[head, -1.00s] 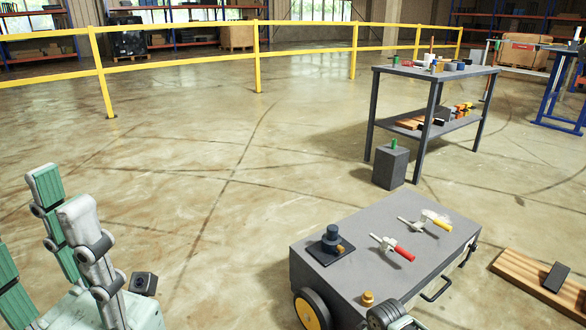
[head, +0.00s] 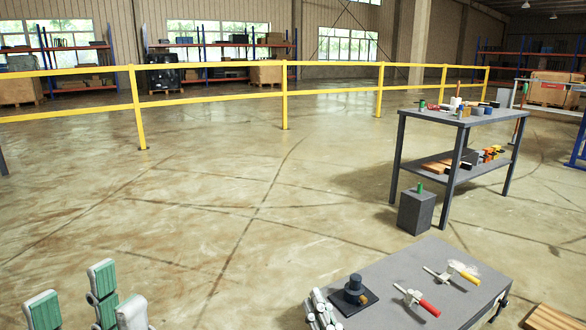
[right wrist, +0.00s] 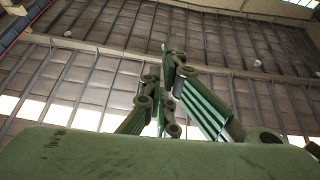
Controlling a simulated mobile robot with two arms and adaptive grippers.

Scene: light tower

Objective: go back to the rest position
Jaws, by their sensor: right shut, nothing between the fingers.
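My left gripper (head: 86,296) is at the bottom left of the head view. Its green-and-grey fingers point up and stand apart, with nothing between them. My right gripper (head: 322,308) is at the bottom edge of the head view, in front of the left edge of the grey cart (head: 395,270). Its pale fingers are close together. In the right wrist view the fingers of my right gripper (right wrist: 168,95) come together, with nothing held between them and the roof behind. Both hands are partly cut off by the bottom edge of the head view.
The cart carries a dark round fixture (head: 354,290), a red-handled clamp (head: 418,300) and a yellow-handled clamp (head: 455,272). A grey box (head: 416,212) stands by the workbench (head: 465,118). A wooden pallet (head: 548,318) lies at lower right. Open floor stretches to the yellow railing (head: 210,97).

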